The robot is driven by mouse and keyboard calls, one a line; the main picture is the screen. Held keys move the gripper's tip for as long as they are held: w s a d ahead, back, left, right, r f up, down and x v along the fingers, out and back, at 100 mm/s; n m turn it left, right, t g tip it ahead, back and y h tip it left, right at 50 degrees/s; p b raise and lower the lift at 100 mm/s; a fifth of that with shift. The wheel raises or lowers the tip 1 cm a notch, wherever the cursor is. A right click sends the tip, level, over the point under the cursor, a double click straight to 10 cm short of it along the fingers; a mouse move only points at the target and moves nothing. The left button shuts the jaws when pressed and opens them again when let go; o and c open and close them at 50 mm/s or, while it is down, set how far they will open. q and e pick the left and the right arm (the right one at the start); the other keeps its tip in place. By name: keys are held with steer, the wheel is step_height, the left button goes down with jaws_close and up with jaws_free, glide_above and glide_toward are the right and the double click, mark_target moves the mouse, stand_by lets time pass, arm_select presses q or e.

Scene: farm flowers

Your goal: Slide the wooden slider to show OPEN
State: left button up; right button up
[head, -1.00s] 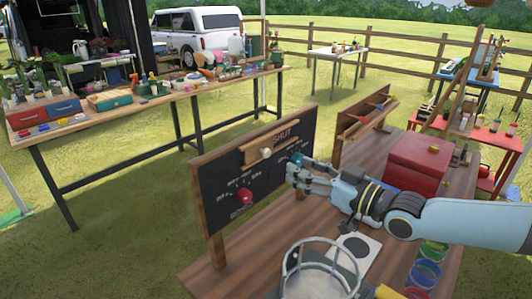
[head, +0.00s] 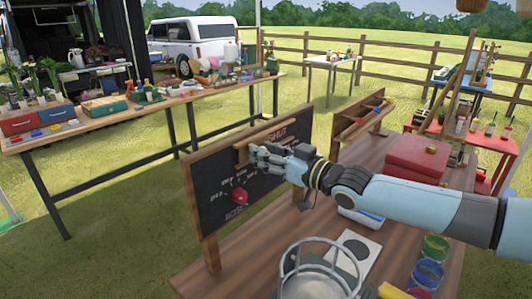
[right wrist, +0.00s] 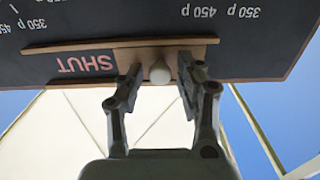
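The wooden slider (right wrist: 128,58) sits in a wooden rail on the blackboard sign (right wrist: 262,60), which appears upside down in the right wrist view. The red word SHUT (right wrist: 85,64) shows beside the slider; no OPEN is visible. The slider's pale round knob (right wrist: 160,73) lies between the two fingers of my right gripper (right wrist: 160,76). The fingers are open, with a small gap on each side of the knob. In the head view my right gripper (head: 257,155) is at the blackboard sign (head: 217,195) and hides the knob. My left gripper is not in view.
A red knob (head: 240,196) sits lower on the sign's face. A wooden rack (head: 360,117) and a red box (head: 417,158) stand behind my right arm. Coloured pots (head: 432,249) and a white card with a dark disc (head: 355,252) are on the wooden table (head: 225,280).

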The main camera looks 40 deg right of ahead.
jaws_close()
steer(key=d+b, duration=0.1)
steer(key=d, duration=0.2)
steer(key=d+b, duration=0.1)
steer(key=d, duration=0.2)
steer(key=d+b, duration=0.1)
steer(key=d, duration=0.2)
steer(key=shift+w+d+f, duration=0.2)
steer(key=shift+w, duration=0.15)
steer(key=shift+d+r+b, duration=0.2)
steer(key=shift+d+b, duration=0.05)
steer(key=shift+b, duration=0.1)
steer(key=shift+w, duration=0.1)
steer(key=shift+c, duration=0.9)
jaws_free()
steer(key=o, duration=0.5)
steer(key=shift+d, duration=0.2)
steer(key=shift+c, duration=0.2)
